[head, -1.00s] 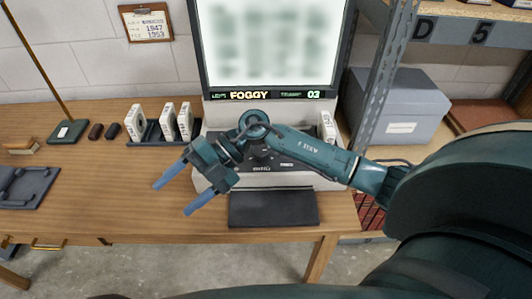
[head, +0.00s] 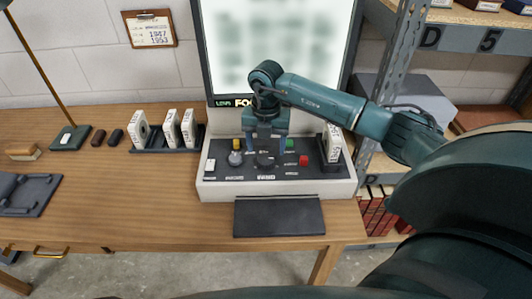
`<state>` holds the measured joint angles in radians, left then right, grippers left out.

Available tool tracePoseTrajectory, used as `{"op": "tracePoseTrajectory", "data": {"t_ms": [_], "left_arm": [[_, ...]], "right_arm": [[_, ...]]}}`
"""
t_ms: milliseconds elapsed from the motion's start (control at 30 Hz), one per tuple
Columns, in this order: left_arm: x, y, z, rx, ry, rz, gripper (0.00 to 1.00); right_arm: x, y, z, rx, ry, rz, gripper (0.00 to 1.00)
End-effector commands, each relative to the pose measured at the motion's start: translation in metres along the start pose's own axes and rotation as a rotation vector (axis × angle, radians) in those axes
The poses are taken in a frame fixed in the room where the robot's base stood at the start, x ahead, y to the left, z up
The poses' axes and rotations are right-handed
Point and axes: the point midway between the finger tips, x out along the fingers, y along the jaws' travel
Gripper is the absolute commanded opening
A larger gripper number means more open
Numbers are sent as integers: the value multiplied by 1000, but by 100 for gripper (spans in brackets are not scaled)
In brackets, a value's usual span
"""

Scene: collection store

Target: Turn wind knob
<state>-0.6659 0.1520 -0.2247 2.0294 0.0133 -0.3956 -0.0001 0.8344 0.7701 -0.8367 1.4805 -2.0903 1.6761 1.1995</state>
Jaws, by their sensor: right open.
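The wind knob (head: 265,160) is a dark round knob in the middle of the reader's sloping control panel, above a small white label. My right gripper (head: 266,149) is open and points down over the panel. Its two blue fingers are spread to the left and right of the dark knob, at its far side. I cannot tell whether they touch it. The reader's screen (head: 275,50) shows a blurred picture, and my right arm covers part of the text strip below it. My left gripper is not in view.
The panel also carries a grey knob (head: 235,158), a red button (head: 304,160), a green one (head: 290,144) and a white switch (head: 210,166). Boxed reels stand in a rack (head: 165,147) on the left. A metal shelf post (head: 392,85) rises close to my right arm.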

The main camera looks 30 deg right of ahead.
Motion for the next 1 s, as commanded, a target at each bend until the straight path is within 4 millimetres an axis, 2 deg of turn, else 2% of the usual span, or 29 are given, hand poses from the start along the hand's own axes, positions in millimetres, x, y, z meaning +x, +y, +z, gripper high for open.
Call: {"op": "tracePoseTrajectory", "data": {"t_ms": [100,300,633,1000], "left_arm": [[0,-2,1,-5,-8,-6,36],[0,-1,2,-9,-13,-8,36],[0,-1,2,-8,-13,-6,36],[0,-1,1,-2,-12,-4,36]], "right_arm": [[20,0,-1,-1,3,-2,65],[40,0,0,-1,1,0,65],[43,0,0,-2,0,2,65],[43,0,0,-2,0,2,35]]}}
